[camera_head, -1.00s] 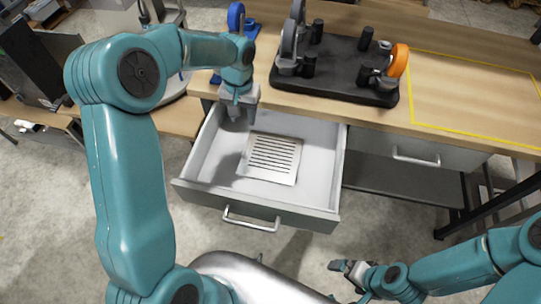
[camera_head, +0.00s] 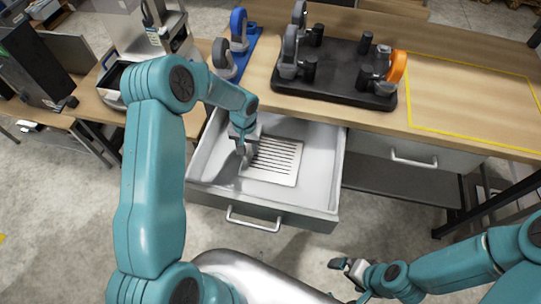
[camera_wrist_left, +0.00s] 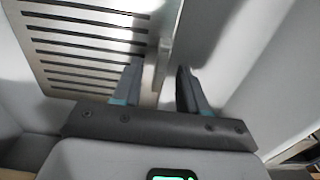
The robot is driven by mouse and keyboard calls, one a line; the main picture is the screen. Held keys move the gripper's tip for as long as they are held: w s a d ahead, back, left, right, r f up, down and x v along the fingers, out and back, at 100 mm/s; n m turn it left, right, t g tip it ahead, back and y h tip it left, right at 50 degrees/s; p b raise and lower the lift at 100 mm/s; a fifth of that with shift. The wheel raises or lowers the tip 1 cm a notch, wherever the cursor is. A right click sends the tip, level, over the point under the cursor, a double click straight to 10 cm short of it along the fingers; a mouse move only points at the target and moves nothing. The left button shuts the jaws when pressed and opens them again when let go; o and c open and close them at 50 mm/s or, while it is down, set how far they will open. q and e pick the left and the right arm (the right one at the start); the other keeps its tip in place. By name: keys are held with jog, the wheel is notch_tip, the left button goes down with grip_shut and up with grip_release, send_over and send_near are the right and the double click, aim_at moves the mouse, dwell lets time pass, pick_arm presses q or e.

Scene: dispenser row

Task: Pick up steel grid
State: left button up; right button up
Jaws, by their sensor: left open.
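The steel grid (camera_head: 275,160) is a flat pale plate with a row of dark slots. It lies on the floor of the open drawer (camera_head: 318,165). My left gripper (camera_head: 242,152) is inside the drawer at the grid's left edge, and its fingers are apart and empty. In the left wrist view, the slotted grid (camera_wrist_left: 85,45) fills the upper left. Its edge appears between the two fingers of my left gripper (camera_wrist_left: 158,78); I cannot tell whether they are around it or above it. My right gripper (camera_head: 346,266) is away from the drawer at the lower right; its jaw state is unclear.
The drawer walls stand close around my left gripper. On the wooden bench (camera_head: 450,62) above are a black tray (camera_head: 335,75) with wheels and dark cylinders, and a blue stand (camera_head: 240,52) with wheels. A yellow-outlined area on the bench is clear.

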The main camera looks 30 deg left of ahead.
pick_arm(q)
grip_shut()
jog(key=shift+r, duration=0.1)
